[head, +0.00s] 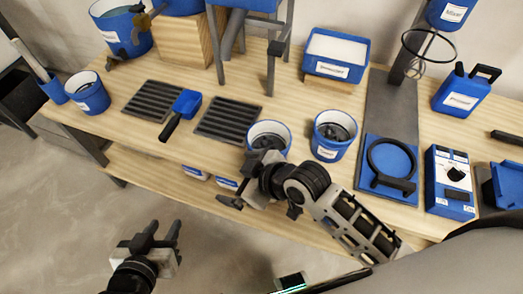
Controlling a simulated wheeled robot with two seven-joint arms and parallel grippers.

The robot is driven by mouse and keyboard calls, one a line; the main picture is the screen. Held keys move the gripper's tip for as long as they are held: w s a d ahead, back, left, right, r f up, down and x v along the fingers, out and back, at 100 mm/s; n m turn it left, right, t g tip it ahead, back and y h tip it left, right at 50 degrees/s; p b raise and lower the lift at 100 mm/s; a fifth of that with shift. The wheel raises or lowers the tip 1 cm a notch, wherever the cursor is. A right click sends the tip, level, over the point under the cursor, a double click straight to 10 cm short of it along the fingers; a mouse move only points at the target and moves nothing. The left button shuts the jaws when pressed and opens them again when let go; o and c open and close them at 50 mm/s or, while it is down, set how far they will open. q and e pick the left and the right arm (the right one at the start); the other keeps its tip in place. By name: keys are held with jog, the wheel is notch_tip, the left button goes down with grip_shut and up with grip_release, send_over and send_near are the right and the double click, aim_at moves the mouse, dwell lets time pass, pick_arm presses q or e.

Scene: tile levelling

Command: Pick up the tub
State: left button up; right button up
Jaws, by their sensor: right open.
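A blue tub (283,131) with a white label stands near the front edge of the bench, its lower part hidden behind my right gripper. A second blue tub (333,149) with dark contents and a label stands just to its right. My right gripper (236,185) is open in front of the first tub; I cannot tell whether it touches it. My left gripper (163,231) is open and empty, low over the floor in front of the bench.
A labelled blue box (335,55) stands behind. A blue plate with a ring (389,165) and a control box (449,183) stand right. A small bucket (88,94) is far left.

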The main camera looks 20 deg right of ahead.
jog(key=w+a+r+n+g+h, duration=0.25)
jog(key=w+n+g, duration=0.2)
jog(key=n, duration=0.45)
jog(key=w+d+r+n+g+h+b, duration=0.2)
jog(key=w+d+r+n+h, duration=0.25)
jog(key=d+r+n, duration=0.4)
jog(key=m+h+b, duration=0.1)
jog(key=m+b, duration=0.1)
send_over(269, 142)
jog(key=s+a, duration=0.1)
jog(key=s, duration=0.3)
notch_tip(269, 142, down, 16)
jog(key=shift+s+a+f, duration=0.1)
jog(key=shift+a+f, duration=0.05)
jog(key=shift+f, duration=0.05)
jog(key=shift+r+t, duration=0.15)
jog(key=shift+t, duration=0.1)
jog(key=c, duration=1.3)
jog(key=shift+o, duration=0.2)
